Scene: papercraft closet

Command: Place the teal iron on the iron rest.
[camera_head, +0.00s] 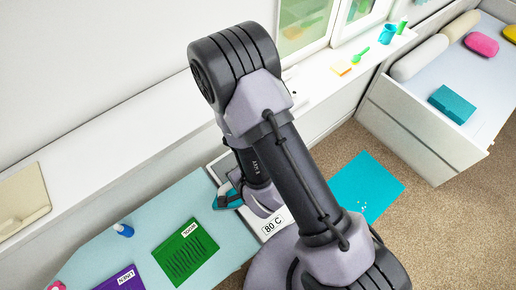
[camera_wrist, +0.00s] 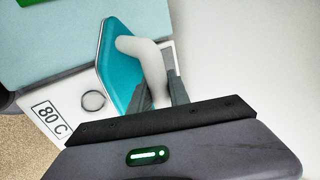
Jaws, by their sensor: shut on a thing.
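The teal iron (camera_wrist: 122,65) with a pale handle (camera_wrist: 150,65) shows in the wrist view, its handle between the fingers of my gripper (camera_wrist: 170,88), which is shut on it. In the head view the iron (camera_head: 226,197) is partly hidden behind my arm. A white plate (camera_wrist: 65,98) with an "80 C" label (camera_wrist: 48,118) and a dark ring lies under and beside the iron; it looks like the iron rest. The label also shows in the head view (camera_head: 273,225). I cannot tell whether the iron touches the plate or hangs just above it.
A long white shelf (camera_head: 120,140) runs along the wall behind. A teal mat (camera_head: 365,185) lies on the carpet at right, near a bed (camera_head: 425,120).

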